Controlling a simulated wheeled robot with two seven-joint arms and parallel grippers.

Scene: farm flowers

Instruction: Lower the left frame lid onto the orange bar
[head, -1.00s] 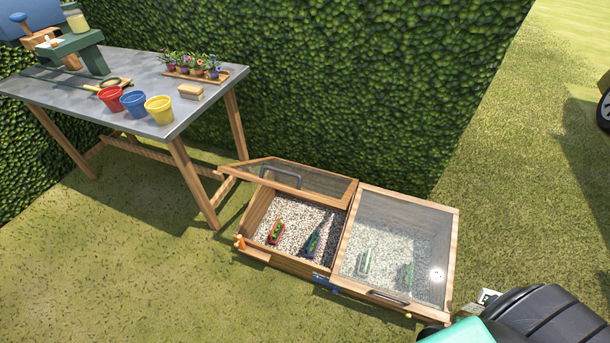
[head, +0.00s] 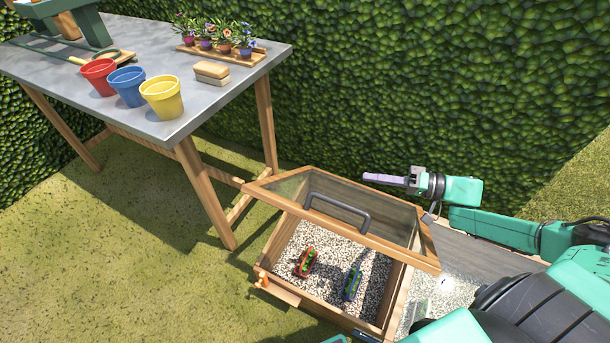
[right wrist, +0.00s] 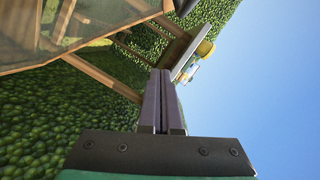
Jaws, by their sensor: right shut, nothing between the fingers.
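The left frame lid (head: 290,188), wood-edged with a clear pane and a dark handle (head: 337,207), stands tilted open over the left box of the cold frame. An orange bar (head: 262,279) shows at the box's front left corner. My right gripper (head: 385,180) is shut and empty, behind and above the lid's right end, apart from it in the head view. In the right wrist view its two fingers (right wrist: 162,100) are together, with the lid's pane and wooden edge (right wrist: 80,25) at upper left. My left gripper is not seen.
The left box holds gravel with a red planter (head: 306,262) and a blue planter (head: 352,283). The right box's closed lid (head: 470,260) is partly hidden by my right arm. A work table (head: 140,45) with pots stands at left. A hedge (head: 430,80) rises behind.

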